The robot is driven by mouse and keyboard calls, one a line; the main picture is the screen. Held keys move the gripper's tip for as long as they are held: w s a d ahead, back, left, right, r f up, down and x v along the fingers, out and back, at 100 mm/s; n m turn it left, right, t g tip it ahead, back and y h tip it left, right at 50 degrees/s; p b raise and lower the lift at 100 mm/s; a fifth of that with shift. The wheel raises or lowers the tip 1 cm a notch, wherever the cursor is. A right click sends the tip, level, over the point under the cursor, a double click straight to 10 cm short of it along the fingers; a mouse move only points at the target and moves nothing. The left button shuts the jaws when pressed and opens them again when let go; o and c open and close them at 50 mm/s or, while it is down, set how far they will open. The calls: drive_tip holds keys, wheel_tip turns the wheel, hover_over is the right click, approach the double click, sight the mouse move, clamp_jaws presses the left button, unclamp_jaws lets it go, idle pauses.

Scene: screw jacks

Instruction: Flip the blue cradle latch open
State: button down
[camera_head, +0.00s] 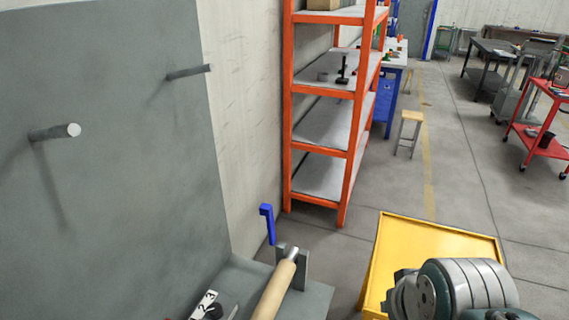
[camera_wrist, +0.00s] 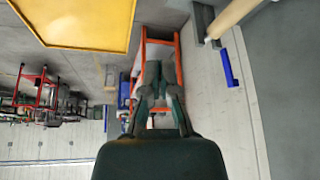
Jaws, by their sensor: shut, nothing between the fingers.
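The blue cradle latch (camera_head: 268,225) is a narrow bar with a short bent top, standing upright beside a grey bracket in the lower middle of the head view. In the wrist view the latch (camera_wrist: 228,67) shows as a blue bar at the upper right. A tan roller with a metal end (camera_head: 277,285) rests at the grey cradle (camera_head: 302,268), close to the latch. My gripper (camera_wrist: 159,80) shows in the wrist view, shut and empty. It is left of the latch in that picture and apart from it. The head view shows my arm but not the fingertips.
A tall grey panel (camera_head: 110,130) with two pegs stands at the left. An orange shelf rack (camera_head: 345,150) stands behind the latch. A yellow table (camera_head: 430,245) is at the lower right, near my arm. Open floor lies beyond it.

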drive_tip(key=w+a+f+g+y, duration=0.3)
drive_tip(key=a+y, duration=0.1)
drive_tip(key=a, duration=0.1)
drive_tip(key=m+t+y, duration=0.3)
drive_tip(key=m+y, duration=0.1)
drive_tip(key=y, duration=0.8)
approach(271, 210)
drive_tip(key=x, duration=0.8)
drive_tip(key=shift+f, duration=0.15)
